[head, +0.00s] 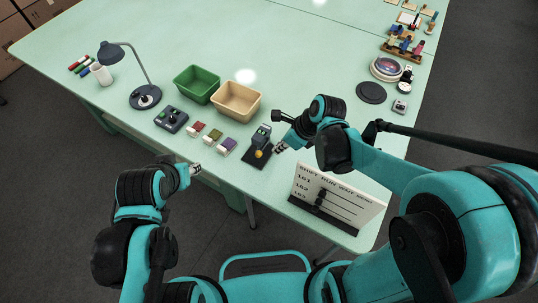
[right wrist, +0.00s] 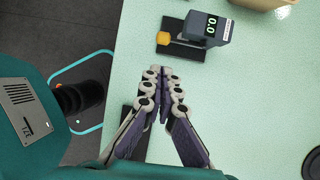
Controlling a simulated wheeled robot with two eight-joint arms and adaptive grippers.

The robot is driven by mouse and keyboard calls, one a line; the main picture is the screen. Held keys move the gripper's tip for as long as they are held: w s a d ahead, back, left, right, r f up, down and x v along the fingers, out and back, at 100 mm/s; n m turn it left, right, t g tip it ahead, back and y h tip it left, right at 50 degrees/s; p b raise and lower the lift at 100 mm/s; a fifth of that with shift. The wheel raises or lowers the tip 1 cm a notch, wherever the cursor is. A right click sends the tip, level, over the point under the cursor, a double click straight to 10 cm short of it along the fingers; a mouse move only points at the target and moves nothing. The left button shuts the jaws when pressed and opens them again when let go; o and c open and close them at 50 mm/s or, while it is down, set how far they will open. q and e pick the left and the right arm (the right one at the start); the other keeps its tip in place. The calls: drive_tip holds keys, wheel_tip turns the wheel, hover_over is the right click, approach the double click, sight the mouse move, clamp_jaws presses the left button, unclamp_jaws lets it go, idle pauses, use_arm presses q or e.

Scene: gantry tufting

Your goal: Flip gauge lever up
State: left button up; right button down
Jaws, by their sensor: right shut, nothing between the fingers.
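The gauge (head: 261,138) is a dark block on a black base plate near the table's front edge. In the right wrist view the gauge (right wrist: 212,30) has a display reading 0.0. An orange knob (right wrist: 163,38) shows at its side, with a thin pale bar between knob and body; it looks like the lever. In the head view the orange knob (head: 259,154) sits low at the front. My right gripper (head: 279,147) is shut and empty, just right of the gauge and apart from it. Its fingertips (right wrist: 161,72) meet below the gauge in the wrist view. My left gripper (head: 195,169) is at the table's front edge; its jaw state is unclear.
A white board (head: 340,196) with row labels stands right of the gauge. Small red, green and purple-topped boxes (head: 213,136) lie to its left. A green bin (head: 197,84) and a tan bin (head: 237,101) stand behind.

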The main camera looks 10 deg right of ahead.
sight(261, 151)
drive_tip(key=b+x, duration=0.4)
drive_tip(key=x, duration=0.6)
drive_tip(key=shift+w+d+r+g+y, duration=0.1)
drive_tip(key=shift+r+g+y, duration=0.3)
drive_tip(key=shift+r+g, duration=0.25)
idle(0.4)
drive_tip(key=shift+m+g+y, duration=0.3)
drive_tip(key=shift+g+y, duration=0.1)
drive_tip(key=shift+g, duration=0.05)
drive_tip(key=shift+w+d+r+p, duration=0.25)
drive_tip(key=shift+w+r, duration=0.05)
drive_tip(key=shift+r, duration=0.3)
drive_tip(key=shift+w+d+r+p, duration=0.25)
drive_tip(key=shift+w+r, duration=0.1)
drive_tip(key=shift+r, duration=0.25)
drive_tip(key=shift+w+d+r+p, duration=0.2)
drive_tip(key=shift+w+r+p, duration=0.1)
drive_tip(key=shift+r, duration=0.5)
drive_tip(key=shift+r+p, duration=0.55)
drive_tip(key=shift+r, duration=0.15)
